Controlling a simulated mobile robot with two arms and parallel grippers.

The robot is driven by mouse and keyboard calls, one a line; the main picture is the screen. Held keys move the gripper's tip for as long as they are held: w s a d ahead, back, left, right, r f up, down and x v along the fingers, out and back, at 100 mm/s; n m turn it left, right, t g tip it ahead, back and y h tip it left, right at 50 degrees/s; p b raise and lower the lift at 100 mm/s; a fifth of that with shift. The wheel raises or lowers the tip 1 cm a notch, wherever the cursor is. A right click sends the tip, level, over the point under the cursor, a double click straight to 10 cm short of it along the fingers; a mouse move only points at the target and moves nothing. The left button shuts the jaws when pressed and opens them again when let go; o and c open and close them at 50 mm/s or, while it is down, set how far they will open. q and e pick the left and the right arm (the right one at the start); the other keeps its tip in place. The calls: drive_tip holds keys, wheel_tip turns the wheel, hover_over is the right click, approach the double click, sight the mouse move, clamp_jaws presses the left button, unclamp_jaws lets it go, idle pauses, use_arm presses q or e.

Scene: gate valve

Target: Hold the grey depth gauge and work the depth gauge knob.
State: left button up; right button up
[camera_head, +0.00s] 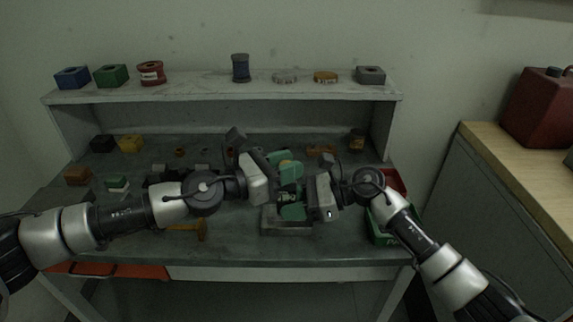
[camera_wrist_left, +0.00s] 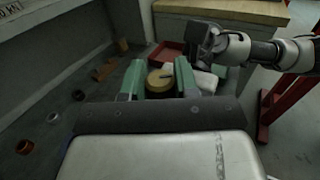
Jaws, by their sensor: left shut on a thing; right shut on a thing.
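My left gripper (camera_head: 286,168) and my right gripper (camera_head: 291,203) are close together above the middle of the bench. In the left wrist view, my left gripper's green fingers (camera_wrist_left: 158,70) stand on either side of a round, yellowish knob (camera_wrist_left: 160,80), and the gripper is shut on it. My right gripper is lower, its green fingers over a grey block-like body (camera_head: 286,225), which I take for the depth gauge. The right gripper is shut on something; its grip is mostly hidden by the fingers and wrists.
Red (camera_head: 392,181) and green (camera_head: 379,236) bins stand beside the right arm. A yellow-brown part (camera_head: 201,230) lies left of the grey body. Blocks and small parts lie at the bench's left and back. A raised shelf (camera_head: 205,88) with blocks and spools runs behind.

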use_arm(q)
drive_tip(key=shift+s+d+r+n+t+y, duration=0.1)
drive_tip(key=shift+d+r+n+t+y, duration=0.1)
drive_tip(key=shift+n+t+y, duration=0.15)
drive_tip(key=shift+t, duration=0.25)
drive_tip(key=n+t+y, duration=0.5)
drive_tip(key=n+y, duration=0.1)
drive_tip(key=shift+f+t+y, duration=0.2)
drive_tip(key=shift+t+y, duration=0.15)
drive_tip(key=shift+t, duration=0.05)
drive_tip(key=shift+a+n+t+y, duration=0.1)
drive_tip(key=shift+n+t+y, duration=0.4)
drive_tip(key=shift+n+y, duration=0.6)
drive_tip(key=shift+a+n+t+y, duration=0.1)
drive_tip(key=shift+n+t+y, duration=0.5)
drive_tip(key=shift+y, duration=0.9)
drive_tip(key=shift+n+y, duration=0.25)
drive_tip(key=shift+y, duration=0.05)
drive_tip(key=o, duration=0.9)
drive_tip(key=shift+o, duration=0.2)
